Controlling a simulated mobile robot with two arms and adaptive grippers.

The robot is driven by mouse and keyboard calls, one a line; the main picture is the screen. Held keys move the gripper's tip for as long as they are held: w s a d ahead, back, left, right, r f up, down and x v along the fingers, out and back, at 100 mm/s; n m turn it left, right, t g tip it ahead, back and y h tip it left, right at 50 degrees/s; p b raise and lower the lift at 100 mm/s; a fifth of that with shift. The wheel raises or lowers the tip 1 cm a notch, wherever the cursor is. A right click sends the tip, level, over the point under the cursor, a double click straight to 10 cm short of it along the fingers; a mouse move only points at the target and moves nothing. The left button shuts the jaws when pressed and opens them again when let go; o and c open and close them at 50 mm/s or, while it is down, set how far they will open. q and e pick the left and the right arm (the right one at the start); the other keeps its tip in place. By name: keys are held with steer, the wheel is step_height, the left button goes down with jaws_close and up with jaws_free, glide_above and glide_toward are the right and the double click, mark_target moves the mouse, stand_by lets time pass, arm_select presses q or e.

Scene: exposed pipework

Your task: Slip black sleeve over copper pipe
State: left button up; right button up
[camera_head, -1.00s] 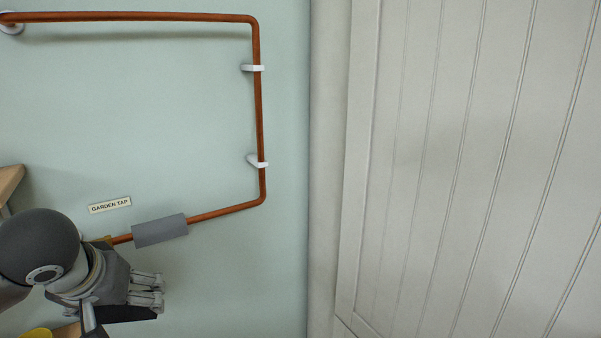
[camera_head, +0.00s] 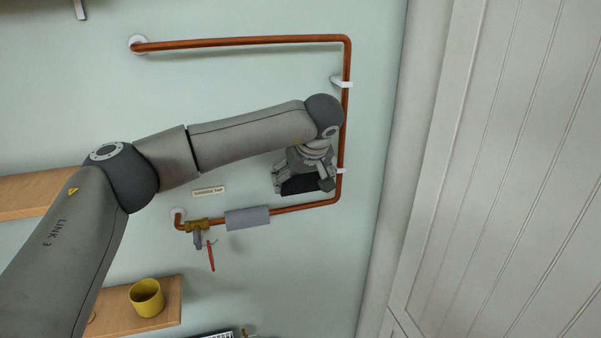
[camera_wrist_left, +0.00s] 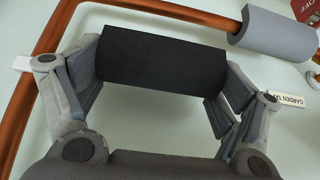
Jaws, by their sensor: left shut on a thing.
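The black sleeve (camera_head: 302,186) is held in my left gripper (camera_head: 304,178), which is shut on it. In the left wrist view the sleeve (camera_wrist_left: 160,58) spans between the two fingers. The copper pipe (camera_head: 240,42) runs along the wall, down a vertical stretch at the right, then back left to a tap. The gripper and sleeve are left of the lower vertical stretch and above the lower run. In the wrist view the sleeve looks apart from the pipe (camera_wrist_left: 45,50). My right gripper is not in view.
A grey sleeve (camera_head: 248,218) sits on the lower pipe run, beside a brass tap (camera_head: 197,225) with a red handle. White clips (camera_head: 341,82) hold the vertical pipe. A shelf (camera_head: 115,310) carries a yellow mug (camera_head: 147,297). A panelled door (camera_head: 500,170) stands at the right.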

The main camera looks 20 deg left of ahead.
mark_target(300, 207)
arm_select(q)
steer(key=shift+f+b, duration=0.3)
steer(key=shift+f, duration=0.15)
steer(key=shift+f+b, duration=0.8)
steer(key=shift+f, duration=0.45)
steer(key=shift+f+b, duration=0.8)
steer(key=shift+f, duration=0.45)
steer(key=shift+s+d+f, duration=0.1)
steer(key=shift+s+f, duration=0.1)
steer(key=shift+f, duration=0.1)
steer(key=shift+f, duration=0.15)
